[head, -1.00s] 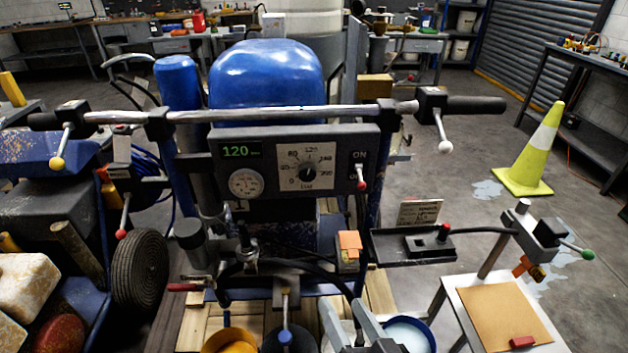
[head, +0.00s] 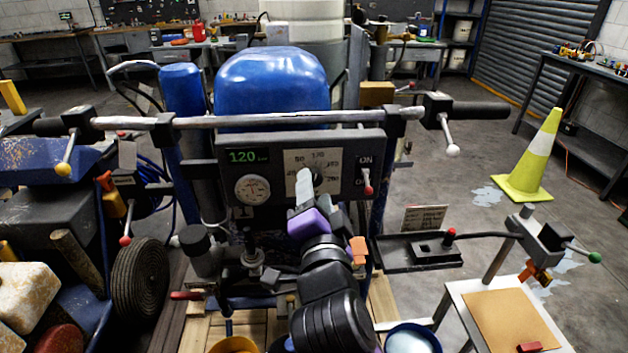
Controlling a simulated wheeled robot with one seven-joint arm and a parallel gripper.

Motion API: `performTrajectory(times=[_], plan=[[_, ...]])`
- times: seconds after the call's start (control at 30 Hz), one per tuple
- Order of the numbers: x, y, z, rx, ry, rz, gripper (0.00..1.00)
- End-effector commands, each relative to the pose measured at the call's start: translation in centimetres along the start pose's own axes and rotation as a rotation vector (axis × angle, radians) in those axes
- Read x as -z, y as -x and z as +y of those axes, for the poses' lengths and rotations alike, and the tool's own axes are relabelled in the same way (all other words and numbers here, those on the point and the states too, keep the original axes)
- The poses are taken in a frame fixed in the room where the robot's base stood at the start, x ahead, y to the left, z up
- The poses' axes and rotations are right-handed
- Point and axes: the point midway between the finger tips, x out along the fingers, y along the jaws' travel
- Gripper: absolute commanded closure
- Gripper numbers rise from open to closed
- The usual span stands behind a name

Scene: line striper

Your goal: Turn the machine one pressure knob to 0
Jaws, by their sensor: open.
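The machine's control panel (head: 226,182) hangs below the handlebar. The pressure knob (head: 318,178) is a small black knob on a white dial plate (head: 328,160) with numbers around it. My gripper (head: 304,182) is raised in front of the panel, its pale fingertips close to the knob at its lower left. It is open and holds nothing. The fingers hide the lower left of the dial. I cannot tell whether they touch the knob. The green display (head: 246,156) reads 120. A round gauge (head: 252,190) sits below it.
A toggle with a red tip (head: 368,188) is right of the dial, by the ON label. The handlebar (head: 270,119) runs just above the panel. A black tray (head: 420,252) and a side stand (head: 505,310) are at the right.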

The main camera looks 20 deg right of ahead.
Motion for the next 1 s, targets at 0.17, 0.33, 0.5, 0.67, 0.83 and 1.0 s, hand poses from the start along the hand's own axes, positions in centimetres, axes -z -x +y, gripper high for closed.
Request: performTrajectory(times=[0.17,0.33,0.5,0.67,0.83,1.0], plan=[[0.0,-2.3,-0.1,0.0,0.001,-0.001,0.48],[0.0,-3.2,0.0,-0.001,0.001,0.0,0.48],[0.0,-3.2,0.1,0.0,0.001,-0.001,0.48],[0.0,-3.2,0.0,0.0,0.001,-0.001,0.63],[0.0,-3.2,0.1,0.0,0.001,-0.001,0.97],[0.0,-3.2,0.1,0.0,0.003,-0.001,1.0]])
